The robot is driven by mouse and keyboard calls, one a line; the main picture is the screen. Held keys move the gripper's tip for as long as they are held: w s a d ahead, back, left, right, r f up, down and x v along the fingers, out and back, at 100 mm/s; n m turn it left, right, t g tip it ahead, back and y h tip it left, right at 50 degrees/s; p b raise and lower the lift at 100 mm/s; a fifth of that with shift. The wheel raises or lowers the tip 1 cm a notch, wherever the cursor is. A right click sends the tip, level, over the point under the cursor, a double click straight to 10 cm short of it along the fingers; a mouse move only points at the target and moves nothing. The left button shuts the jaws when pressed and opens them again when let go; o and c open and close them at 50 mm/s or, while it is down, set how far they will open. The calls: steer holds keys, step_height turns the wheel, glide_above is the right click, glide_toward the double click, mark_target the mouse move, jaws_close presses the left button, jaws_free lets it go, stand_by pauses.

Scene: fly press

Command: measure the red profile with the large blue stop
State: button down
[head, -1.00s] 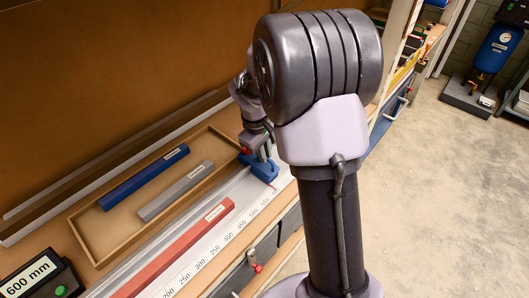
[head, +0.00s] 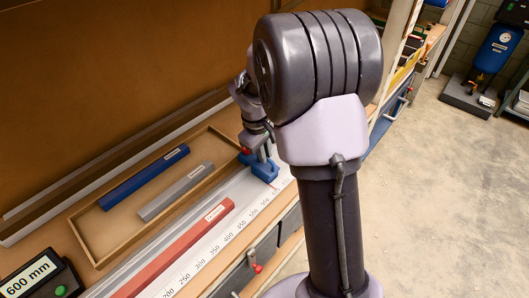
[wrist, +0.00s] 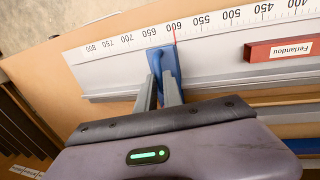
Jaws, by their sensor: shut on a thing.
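The red profile (head: 185,245) lies along the pale measuring rail in the head view. Its labelled end (wrist: 280,49) also shows in the wrist view. The large blue stop (head: 264,169) sits on the rail further along, with a clear gap between it and the profile's end. My gripper (wrist: 160,88) is shut on the stop (wrist: 165,60). In the wrist view the stop is close to the red line at 600 on the scale. In the head view my arm hides part of the gripper.
A display (head: 36,275) reads 600 mm. A wooden tray (head: 85,245) behind the rail holds a blue profile (head: 145,177) and a grey profile (head: 176,191). The white scale (head: 235,236) runs along the bench front. A brown panel stands behind; open floor lies right.

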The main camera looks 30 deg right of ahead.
steer(key=s+a, duration=0.2)
steer(key=a, duration=0.3)
steer(key=s+a, duration=0.2)
steer(key=a, duration=0.3)
steer(key=s+a, duration=0.1)
steer(key=a, duration=0.5)
steer(key=shift+s+b, duration=0.4)
steer(key=c, duration=1.5)
jaws_free()
steer(key=a+r+p, duration=0.1)
steer(key=r+p, duration=0.1)
steer(key=r, duration=0.3)
steer(key=a+r+p, duration=0.1)
steer(key=r+p, duration=0.2)
steer(key=r, duration=0.3)
steer(key=s+a+r+p, duration=0.1)
steer(key=r+p, duration=0.1)
steer(key=r, duration=0.4)
steer(key=shift+s+a+p, duration=0.1)
steer(key=shift+p, duration=0.2)
